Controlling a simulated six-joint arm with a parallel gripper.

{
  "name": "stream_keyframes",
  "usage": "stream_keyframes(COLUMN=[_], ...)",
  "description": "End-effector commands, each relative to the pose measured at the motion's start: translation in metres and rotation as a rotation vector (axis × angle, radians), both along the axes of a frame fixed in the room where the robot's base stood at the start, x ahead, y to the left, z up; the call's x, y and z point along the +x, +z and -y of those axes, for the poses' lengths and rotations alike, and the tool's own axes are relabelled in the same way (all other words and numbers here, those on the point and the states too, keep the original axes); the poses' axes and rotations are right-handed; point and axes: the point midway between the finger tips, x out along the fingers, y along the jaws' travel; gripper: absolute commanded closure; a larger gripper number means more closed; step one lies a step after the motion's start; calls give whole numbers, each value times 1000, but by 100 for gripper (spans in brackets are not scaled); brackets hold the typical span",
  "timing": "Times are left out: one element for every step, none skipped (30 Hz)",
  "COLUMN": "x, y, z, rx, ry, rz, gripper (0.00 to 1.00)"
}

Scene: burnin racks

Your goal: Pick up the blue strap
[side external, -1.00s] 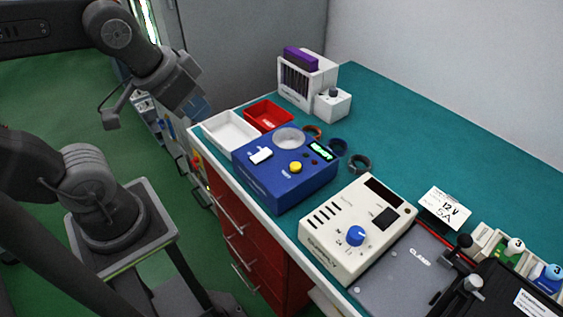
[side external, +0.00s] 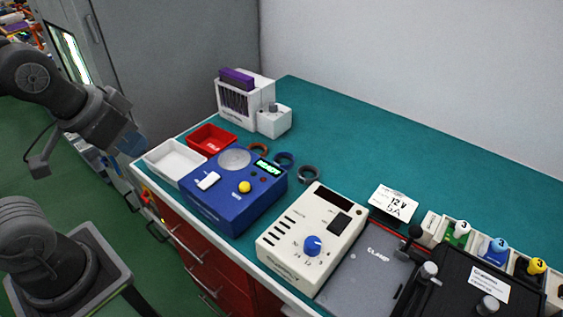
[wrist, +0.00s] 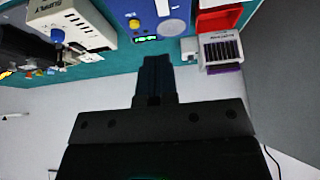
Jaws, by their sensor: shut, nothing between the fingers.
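The blue strap (side external: 284,160) is a small dark blue ring lying on the teal bench top, just behind the blue tester box. An orange-brown strap (side external: 259,150) lies to its left and a grey strap (side external: 308,174) to its right. My gripper (side external: 131,144) is at the left, beyond the bench's left edge and well apart from the straps. In the wrist view my gripper (wrist: 154,62) is shut and empty, its dark fingers pointing toward the bench. I cannot make out the straps in the wrist view.
The blue tester (side external: 232,205) with a green display stands between the bench's front edge and the straps. White (side external: 160,172) and red (side external: 193,146) trays, a white rack (side external: 229,113) and a cream supply (side external: 278,239) stand around. The bench behind the straps is clear.

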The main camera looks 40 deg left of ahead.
Motion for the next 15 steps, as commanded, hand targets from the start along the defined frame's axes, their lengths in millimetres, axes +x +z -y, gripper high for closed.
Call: stream_keyframes(x=[0, 0, 0, 0, 0, 0, 0, 0, 0, 0, 0, 0, 0, 0, 0], y=[0, 0, 0, 0, 0, 0, 0, 0, 0, 0, 0, 0, 0, 0, 0], z=[0, 0, 0, 0, 0, 0, 0, 0, 0, 0, 0, 0, 0, 0, 0], rx=[0, 0, 0, 0, 0, 0, 0, 0, 0, 0, 0, 0, 0, 0, 0], ry=[0, 0, 0, 0, 0, 0, 0, 0, 0, 0, 0, 0, 0, 0, 0], rz=[0, 0, 0, 0, 0, 0, 0, 0, 0, 0, 0, 0, 0, 0, 0], gripper=[100, 100, 100, 100, 100, 100, 100, 100, 100, 100, 100, 99, 96, 93, 89])
